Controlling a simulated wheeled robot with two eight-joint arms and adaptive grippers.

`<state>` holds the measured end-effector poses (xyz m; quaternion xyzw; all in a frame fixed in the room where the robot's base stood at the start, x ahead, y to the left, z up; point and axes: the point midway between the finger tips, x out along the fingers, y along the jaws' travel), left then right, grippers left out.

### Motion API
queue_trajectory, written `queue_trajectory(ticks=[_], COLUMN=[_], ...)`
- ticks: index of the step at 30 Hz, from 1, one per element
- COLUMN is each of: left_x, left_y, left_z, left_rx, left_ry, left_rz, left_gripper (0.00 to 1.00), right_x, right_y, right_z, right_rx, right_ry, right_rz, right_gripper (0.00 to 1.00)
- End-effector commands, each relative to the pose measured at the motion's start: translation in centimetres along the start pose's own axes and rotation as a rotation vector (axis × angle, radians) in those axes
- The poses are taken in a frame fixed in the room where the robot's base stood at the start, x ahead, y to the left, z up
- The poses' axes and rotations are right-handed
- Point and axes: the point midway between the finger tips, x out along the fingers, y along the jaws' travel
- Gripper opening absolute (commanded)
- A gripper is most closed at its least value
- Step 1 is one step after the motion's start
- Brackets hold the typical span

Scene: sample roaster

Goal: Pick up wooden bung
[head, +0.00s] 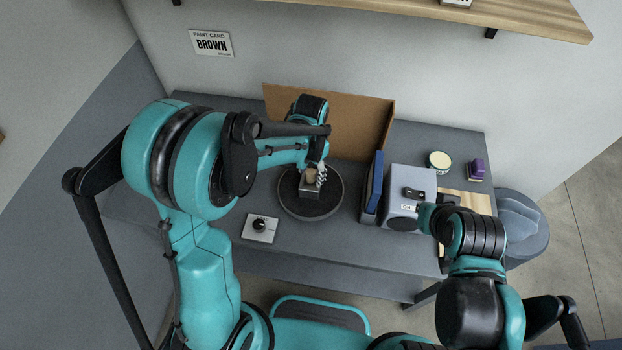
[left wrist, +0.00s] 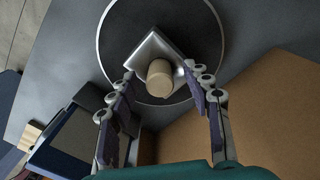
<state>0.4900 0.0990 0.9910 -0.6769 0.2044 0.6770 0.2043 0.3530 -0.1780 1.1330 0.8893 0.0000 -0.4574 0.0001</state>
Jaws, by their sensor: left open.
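The wooden bung (left wrist: 160,73) is a short tan cylinder. In the left wrist view it sticks up from a square, silvery metal holder (left wrist: 148,50) on a round dark turntable (left wrist: 208,40). In the head view the bung (head: 311,175) and turntable (head: 308,211) show near the table's middle, partly covered by my gripper. My left gripper (left wrist: 158,72) is open, its fingers on either side of the bung with visible gaps. It also shows in the head view (head: 317,178). My right gripper (head: 432,212) is over the grey box at the right; its fingers are unclear.
A brown board (head: 350,122) stands behind the turntable. A blue upright folder (head: 373,187) and a grey box (head: 405,180) stand to its right. A knob box (head: 262,236) lies front left. A round tin (head: 439,160) and a purple object (head: 476,168) are back right.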

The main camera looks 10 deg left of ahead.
Motion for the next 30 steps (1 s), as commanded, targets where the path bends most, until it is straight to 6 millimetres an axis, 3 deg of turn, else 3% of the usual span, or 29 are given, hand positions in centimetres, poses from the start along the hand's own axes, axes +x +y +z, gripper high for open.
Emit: queue_trajectory(ticks=[3,8,9,22,30], left_x=[-0.1,-0.1,-0.1,-0.7,-4.7], left_y=[0.0,0.0,0.0,0.0,0.0], left_z=[0.0,0.0,0.0,0.0,0.1], left_rx=[0.0,0.0,0.0,0.0,0.0], left_ry=[0.0,0.0,0.0,0.0,0.0], left_rz=[0.0,0.0,0.0,0.0,0.0], left_gripper=[0.47,0.05,0.0,0.0,0.0], right_x=[0.0,0.0,0.0,-0.2,-1.1], right_y=[0.0,0.0,0.0,0.0,0.0], right_z=[0.0,0.0,0.0,-0.1,-0.8], right_rx=[0.0,0.0,0.0,0.0,0.0], right_ry=[0.0,0.0,0.0,0.0,0.0], right_rz=[0.0,0.0,0.0,0.0,0.0], right_gripper=[0.0,0.0,0.0,0.0,0.0])
